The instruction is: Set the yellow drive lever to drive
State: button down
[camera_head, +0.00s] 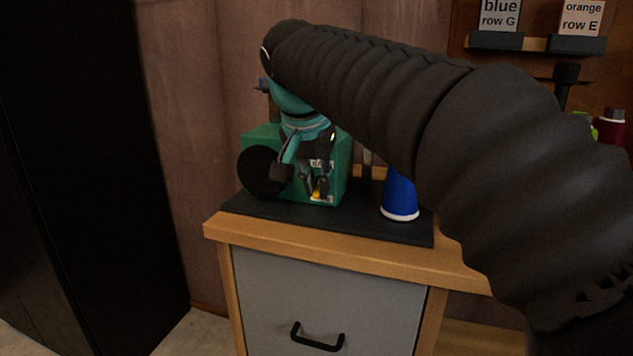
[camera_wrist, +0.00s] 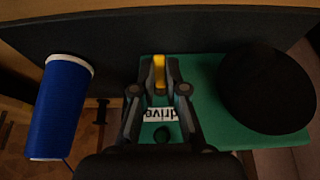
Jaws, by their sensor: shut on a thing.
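The yellow drive lever (camera_wrist: 159,72) sits between my gripper's fingertips in the wrist view. My gripper (camera_wrist: 159,80) is shut on it. In the head view, a small yellow part of the lever (camera_head: 317,194) shows at the front of the green machine (camera_head: 262,134), beside my gripper (camera_head: 312,190). A white label reading "drive" (camera_wrist: 158,114) is on the green face in the wrist view. The fingers partly hide the lever and the label's surroundings. I cannot tell the lever's exact setting.
A black disc (camera_head: 262,172) is on the machine's left side. A blue spool (camera_head: 400,197) stands to its right on the dark mat (camera_head: 290,219). Below is a grey drawer (camera_head: 320,295) with a black handle. Labelled shelves hang at the upper right.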

jog(key=shift+r, duration=0.1)
jog(key=g+p, duration=0.1)
jog(key=p, duration=0.2)
jog(key=shift+w+r, duration=0.1)
jog(key=shift+r, duration=0.3)
jog(key=g+p, duration=0.1)
jog(key=p, duration=0.2)
jog(key=shift+w+r+y, duration=0.1)
jog(key=shift+r+y, duration=0.1)
jog(key=shift+y, duration=0.2)
jog(key=shift+w+d+f+g+y+p, duration=0.15)
jog(key=shift+g+y+p, duration=0.15)
jog(key=shift+g+p, duration=0.45)
jog(key=shift+w+g+y, duration=0.1)
jog(key=shift+g+y, duration=0.2)
jog(key=shift+g, duration=0.55)
